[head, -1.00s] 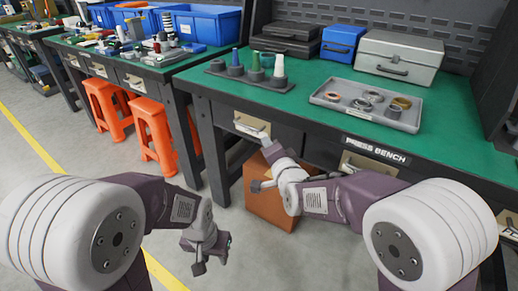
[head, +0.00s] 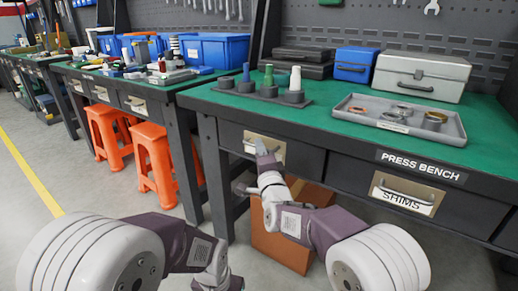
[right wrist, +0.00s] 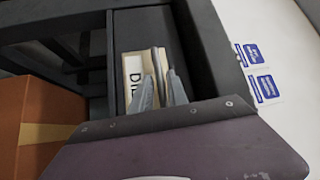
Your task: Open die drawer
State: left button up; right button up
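The die drawer (head: 300,155) is the left drawer of the green-topped press bench and looks closed. Its pale label plate (right wrist: 133,75) shows the letters "DI" in the right wrist view, with the rest hidden. The drawer's bar handle (right wrist: 157,65) stands out from the plate. My right gripper (head: 262,165) is at the drawer front. In the right wrist view its two fingers (right wrist: 163,90) are apart, with the handle's end between them; contact cannot be told. My left gripper (head: 222,284) hangs low at the bottom edge of the head view, partly cut off.
A SHIMS drawer (head: 405,195) is to the right. A brown box (head: 283,245) stands under the bench, below my right arm. Orange stools (head: 155,160) stand to the left.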

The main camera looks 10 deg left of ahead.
jog(key=shift+w+a+r, duration=0.1)
jog(key=shift+w+a, duration=0.2)
jog(key=shift+w, duration=0.35)
grip_shut()
dwell(1.0)
